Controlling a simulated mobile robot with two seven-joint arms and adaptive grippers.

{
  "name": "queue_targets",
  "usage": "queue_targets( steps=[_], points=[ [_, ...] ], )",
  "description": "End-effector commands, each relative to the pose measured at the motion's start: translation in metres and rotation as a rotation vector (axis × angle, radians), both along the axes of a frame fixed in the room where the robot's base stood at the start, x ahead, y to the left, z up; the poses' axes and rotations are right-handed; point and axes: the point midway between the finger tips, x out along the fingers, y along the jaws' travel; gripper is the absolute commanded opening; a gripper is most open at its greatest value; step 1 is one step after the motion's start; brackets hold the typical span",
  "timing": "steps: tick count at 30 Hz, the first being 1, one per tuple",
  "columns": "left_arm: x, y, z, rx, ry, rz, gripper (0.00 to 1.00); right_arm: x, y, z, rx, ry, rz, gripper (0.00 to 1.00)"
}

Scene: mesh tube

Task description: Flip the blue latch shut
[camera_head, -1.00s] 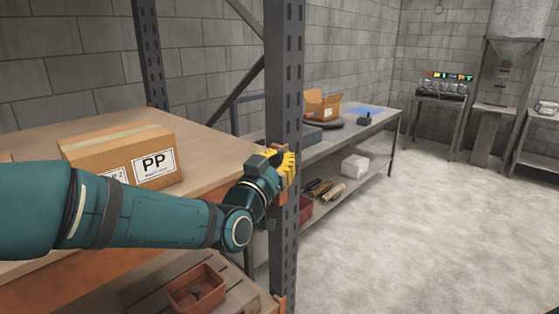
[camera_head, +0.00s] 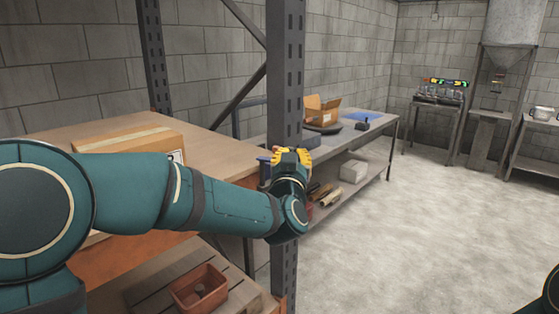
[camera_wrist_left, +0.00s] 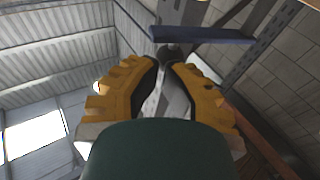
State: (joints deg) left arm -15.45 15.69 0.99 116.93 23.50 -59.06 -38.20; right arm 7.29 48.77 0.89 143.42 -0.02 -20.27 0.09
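My left gripper (camera_head: 292,156) has yellow fingers and is raised in front of the grey slotted shelf post (camera_head: 286,60). In the left wrist view, its fingers (camera_wrist_left: 165,68) lean toward each other at the tips, with a narrow light strip between the dark inner pads. I cannot tell whether they are shut. A dark-blue bar (camera_wrist_left: 205,35), possibly the latch, lies just beyond the fingertips, beside a dark round end (camera_wrist_left: 170,52). I cannot tell whether the fingers touch either one. A small dark-blue part (camera_head: 264,165) shows left of the post in the head view. My right gripper is out of view.
The wooden shelf (camera_head: 215,150) holds a cardboard box (camera_head: 130,138), partly hidden by my arm. A red bin (camera_head: 199,288) sits below. A workbench (camera_head: 345,135) with an open carton (camera_head: 322,110) stands behind the post. The floor (camera_head: 420,240) at the right is clear.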

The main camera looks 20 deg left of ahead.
Motion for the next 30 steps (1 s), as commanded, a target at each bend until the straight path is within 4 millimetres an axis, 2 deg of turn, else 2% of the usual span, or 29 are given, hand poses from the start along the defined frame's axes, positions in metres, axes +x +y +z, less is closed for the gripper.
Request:
queue_targets(
  steps=[2,8,14,21,27,30],
  points=[
    [0.01,-0.008,0.002,0.0,0.001,0.066,0.0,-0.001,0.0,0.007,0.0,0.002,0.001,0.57],
    [0.028,-0.011,0.003,0.002,0.001,0.258,0.0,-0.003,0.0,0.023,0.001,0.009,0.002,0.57],
    [0.046,-0.011,0.004,0.003,-0.001,0.452,0.0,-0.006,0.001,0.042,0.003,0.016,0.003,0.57],
    [0.067,-0.006,0.003,0.001,-0.002,0.682,0.0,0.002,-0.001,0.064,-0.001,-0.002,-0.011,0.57],
    [0.082,0.003,0.003,0.0,-0.002,0.694,0.0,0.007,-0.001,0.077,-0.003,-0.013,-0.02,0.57],
    [0.085,0.004,0.001,0.0,-0.001,0.691,0.0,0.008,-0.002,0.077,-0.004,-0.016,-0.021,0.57]
  ],
)
